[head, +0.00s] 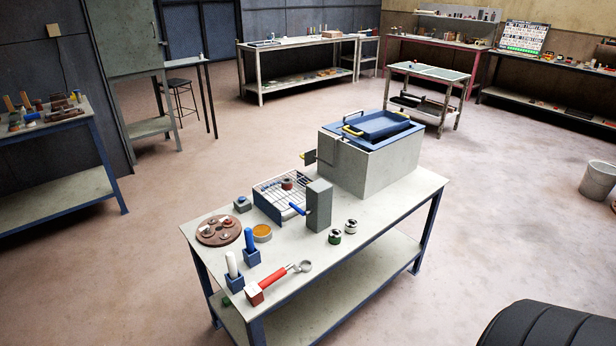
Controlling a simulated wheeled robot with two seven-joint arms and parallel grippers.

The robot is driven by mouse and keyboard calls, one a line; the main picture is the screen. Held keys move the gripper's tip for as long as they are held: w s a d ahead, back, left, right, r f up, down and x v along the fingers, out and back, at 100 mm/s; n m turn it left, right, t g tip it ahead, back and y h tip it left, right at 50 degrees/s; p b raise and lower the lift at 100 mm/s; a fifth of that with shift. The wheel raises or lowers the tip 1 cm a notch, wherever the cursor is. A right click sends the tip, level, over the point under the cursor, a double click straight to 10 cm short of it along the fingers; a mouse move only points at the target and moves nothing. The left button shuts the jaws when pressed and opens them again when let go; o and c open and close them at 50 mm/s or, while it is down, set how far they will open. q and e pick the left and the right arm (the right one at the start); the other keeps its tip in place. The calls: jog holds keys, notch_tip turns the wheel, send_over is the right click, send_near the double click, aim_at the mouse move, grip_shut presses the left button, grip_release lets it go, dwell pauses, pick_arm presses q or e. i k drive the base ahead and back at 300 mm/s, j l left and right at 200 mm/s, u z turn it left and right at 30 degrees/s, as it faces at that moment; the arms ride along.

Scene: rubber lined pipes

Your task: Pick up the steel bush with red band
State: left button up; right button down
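Two small steel bushes stand upright on the near workbench (385,215), right of a grey block. The nearer bush (335,237) seems to have a green band. The other bush (351,227) stands just behind it to the right; its band looks dark, and I cannot tell its colour. A small reddish-brown ring-like piece (287,184) sits in the wire basket (268,203). No red band shows clearly on any bush. Neither of my grippers is in view.
A large grey tank (370,170) with a blue tray (376,125) fills the bench's far end. The grey upright block (319,205), a brown disc (219,230), an orange-filled dish (262,233), blue holders (235,282) and a red-handled tool (278,283) crowd the left. The bench's front right is clear.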

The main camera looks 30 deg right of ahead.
aim_at(287, 182)
jog(key=l, duration=0.55)
jog(key=i+l, duration=0.15)
jog(key=l, duration=0.4)
jog(key=l+z, duration=0.1)
jog(key=l, duration=0.45)
jog(key=i+l, duration=0.15)
jog(key=l, duration=0.9)
jog(key=i+z, duration=0.05)
